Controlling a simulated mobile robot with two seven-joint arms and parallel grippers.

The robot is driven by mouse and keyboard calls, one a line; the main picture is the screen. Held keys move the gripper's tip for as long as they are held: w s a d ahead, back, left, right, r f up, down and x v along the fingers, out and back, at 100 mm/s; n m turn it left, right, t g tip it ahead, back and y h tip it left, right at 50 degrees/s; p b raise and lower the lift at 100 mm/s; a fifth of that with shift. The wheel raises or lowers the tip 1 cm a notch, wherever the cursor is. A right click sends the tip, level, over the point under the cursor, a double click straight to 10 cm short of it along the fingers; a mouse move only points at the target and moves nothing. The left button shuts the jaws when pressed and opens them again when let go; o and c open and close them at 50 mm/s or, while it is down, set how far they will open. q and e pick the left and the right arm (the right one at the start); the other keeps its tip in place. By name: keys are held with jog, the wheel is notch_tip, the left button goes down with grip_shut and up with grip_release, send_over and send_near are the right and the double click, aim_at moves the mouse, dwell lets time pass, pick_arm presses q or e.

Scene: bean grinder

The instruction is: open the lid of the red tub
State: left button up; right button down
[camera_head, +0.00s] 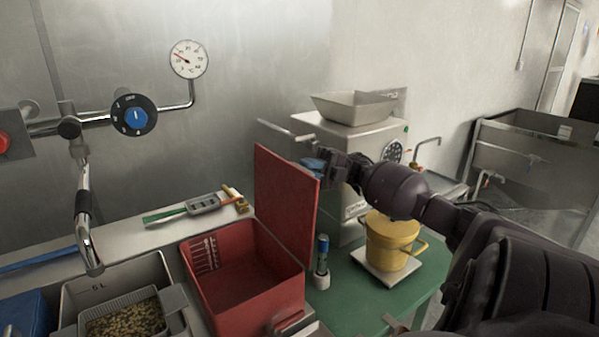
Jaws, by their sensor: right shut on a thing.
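The red tub (232,302) stands on the counter at the lower middle. Its inside shows, with white scale marks on the inner left wall, and it looks empty. Its red lid (288,208) stands up steeply on the tub's right side. My right gripper (318,168) is at the lid's upper right edge, shut on the lid; the fingertips are partly hidden by the lid and the hand. My right arm comes in from the right. My left gripper is not in view.
A steel grinder (335,135) stands behind the lid. A yellow pot (392,245) sits on a white scale on the green table (350,300), beside a small bottle (321,262). A basket of beans (125,318) is left of the tub. Pipes and a faucet (86,225) stand at left.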

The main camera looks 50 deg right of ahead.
jog(key=shift+d, duration=0.15)
jog(key=c, duration=1.2)
grip_release()
jog(key=shift+o, duration=0.2)
jog(key=shift+f, duration=0.1)
jog(key=b+v, duration=0.2)
jog(key=v, duration=0.5)
jog(key=shift+d, duration=0.25)
